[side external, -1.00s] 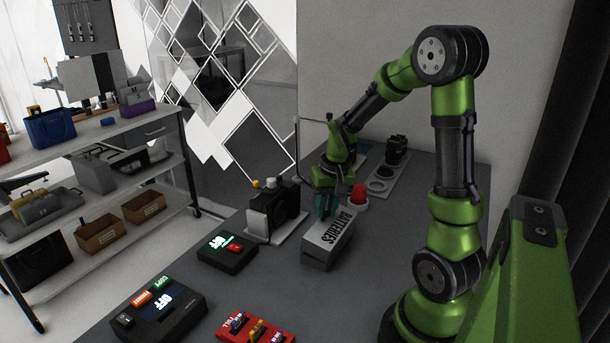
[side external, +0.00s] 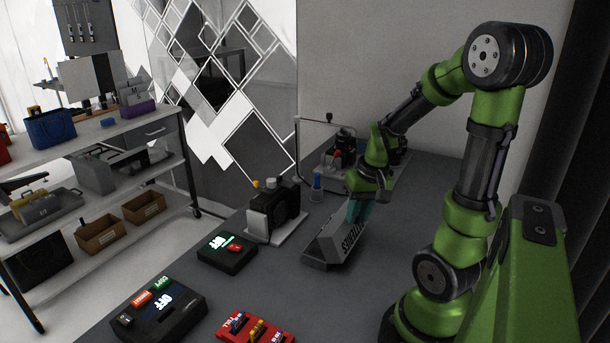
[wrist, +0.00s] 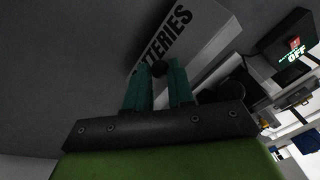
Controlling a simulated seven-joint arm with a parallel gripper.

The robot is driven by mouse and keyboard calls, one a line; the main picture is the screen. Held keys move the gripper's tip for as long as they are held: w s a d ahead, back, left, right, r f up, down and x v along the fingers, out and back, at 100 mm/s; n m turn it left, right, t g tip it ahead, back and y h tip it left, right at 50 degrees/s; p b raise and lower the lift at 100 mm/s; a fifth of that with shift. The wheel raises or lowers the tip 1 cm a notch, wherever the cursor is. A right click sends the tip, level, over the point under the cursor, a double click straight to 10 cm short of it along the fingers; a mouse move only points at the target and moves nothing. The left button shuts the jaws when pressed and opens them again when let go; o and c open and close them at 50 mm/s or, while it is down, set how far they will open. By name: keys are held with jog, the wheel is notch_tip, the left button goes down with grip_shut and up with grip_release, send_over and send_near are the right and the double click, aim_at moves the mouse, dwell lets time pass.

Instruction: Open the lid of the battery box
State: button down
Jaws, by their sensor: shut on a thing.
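The grey battery box (side external: 320,248) sits on the dark table in the side view. The lid also shows in the wrist view (wrist: 190,35) as a pale panel with black lettering. My gripper (side external: 354,212) is at the upper right end of the lid in the side view. The box interior is hidden.
A black device on a white base (side external: 275,212) stands left of the box. Control boxes with lit displays (side external: 227,250) (side external: 163,303) and a red tray (side external: 255,328) lie nearer the camera. Several parts stand behind my gripper. The table between box and red tray is clear.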

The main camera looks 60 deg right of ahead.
jog(key=shift+g, duration=0.3)
jog(key=shift+s+a+f, duration=0.2)
jog(key=shift+s+f, duration=1.95)
jog(key=shift+s, duration=0.15)
jog(key=shift+f, duration=0.1)
jog(key=c, duration=1)
grip_release()
jog(key=shift+m, duration=0.3)
jog(key=s+r, duration=0.1)
jog(key=r, duration=0.5)
jog(key=s+r, duration=0.1)
jog(key=r, duration=0.5)
jog(key=s+d+r, duration=0.1)
jog(key=r, duration=0.5)
jog(key=shift+r, duration=0.35)
